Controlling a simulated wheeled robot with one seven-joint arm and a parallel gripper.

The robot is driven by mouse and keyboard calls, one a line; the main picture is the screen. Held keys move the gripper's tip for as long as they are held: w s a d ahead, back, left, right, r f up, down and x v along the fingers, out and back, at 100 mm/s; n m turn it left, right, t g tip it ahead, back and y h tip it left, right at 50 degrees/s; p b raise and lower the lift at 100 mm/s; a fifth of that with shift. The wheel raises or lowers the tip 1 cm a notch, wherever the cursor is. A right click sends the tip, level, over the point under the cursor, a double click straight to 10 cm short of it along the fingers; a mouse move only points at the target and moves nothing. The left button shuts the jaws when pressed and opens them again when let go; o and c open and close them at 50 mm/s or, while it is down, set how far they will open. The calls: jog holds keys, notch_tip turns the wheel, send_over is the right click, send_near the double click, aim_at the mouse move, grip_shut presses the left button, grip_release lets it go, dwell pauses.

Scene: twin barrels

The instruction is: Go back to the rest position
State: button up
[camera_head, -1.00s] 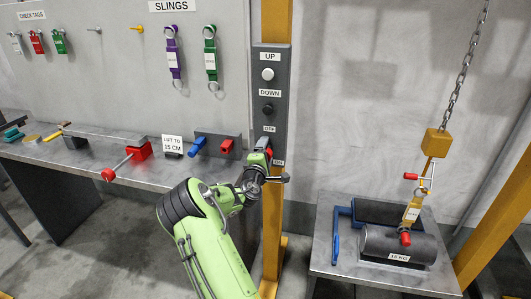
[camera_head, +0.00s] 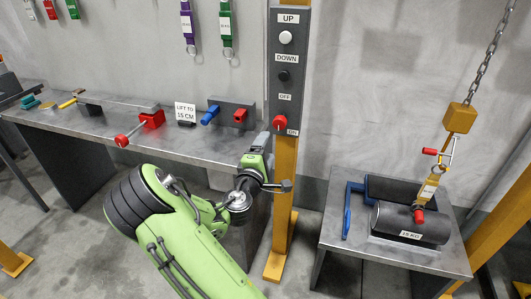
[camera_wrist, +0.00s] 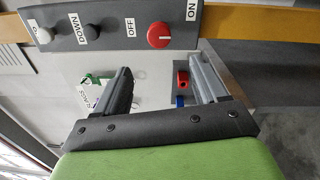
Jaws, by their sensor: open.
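My gripper (camera_head: 264,138) is open and empty, just left of and below the red knob in the head view. In the wrist view my gripper (camera_wrist: 162,75) has its two dark fingers spread apart with nothing between them. The red knob (camera_head: 280,122) is on the dark control panel (camera_head: 286,98), between the OFF and ON labels. It also shows in the wrist view (camera_wrist: 160,35), clear of the fingertips, with a white mark that seems to face ON. The panel also carries a white UP button (camera_head: 286,38) and a black DOWN button (camera_head: 284,75).
A workbench (camera_head: 205,145) with a red clamp-like tool (camera_head: 150,119) and a holder (camera_head: 235,110) stands left. Right, a metal table (camera_head: 335,235) bears a dark cylinder (camera_head: 388,222), attached to a hoist hook block (camera_head: 459,117) on a chain. A yellow post (camera_head: 283,200) stands between them.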

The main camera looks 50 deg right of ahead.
dwell(0.5)
jog(key=s+a+r+m+y+p, duration=0.2)
jog(key=s+a+r+y+p, duration=0.1)
jog(key=a, duration=0.8)
jog(key=s+a+r+m+g+y+p, duration=0.1)
jog(key=s+a+r+m+y+p, duration=0.1)
jog(key=s+a+r+y, duration=0.3)
jog(key=s+a+r+m+y+p, duration=0.2)
jog(key=s+a+y, duration=0.6)
jog(key=a, duration=0.9)
notch_tip(320, 180, up, 2)
jog(key=shift+s+a+m+g+y+p, duration=0.3)
jog(key=shift+s+g+y+p, duration=0.1)
jog(key=shift+s+p, duration=0.55)
jog(key=shift+w, duration=0.1)
